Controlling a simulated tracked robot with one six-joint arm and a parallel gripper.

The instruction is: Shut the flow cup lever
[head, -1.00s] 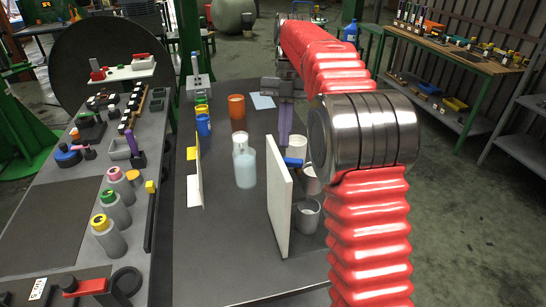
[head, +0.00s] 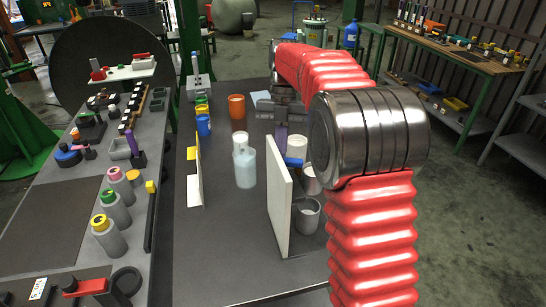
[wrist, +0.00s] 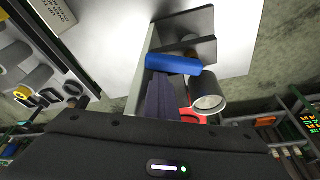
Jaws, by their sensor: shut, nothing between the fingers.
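The blue flow cup lever (head: 293,162) shows at the edge of an upright white panel (head: 280,205) in the head view. In the wrist view the lever (wrist: 174,64) lies crosswise just beyond my fingertips. My gripper (head: 281,137) has purple fingers and is at the far side of the lever. In the wrist view the gripper (wrist: 162,85) is shut and empty, and its tips look very close to the lever; I cannot tell whether they touch. A grey metal cup (wrist: 208,95) is right of the fingers there. The lever's pivot is hidden.
A clear bottle (head: 244,166) and a white panel with a yellow edge (head: 195,175) stand left of the lever. White cups (head: 312,180) and a metal cup (head: 307,215) are right of the panel. An orange cup (head: 237,106) is farther back. The front tabletop is clear.

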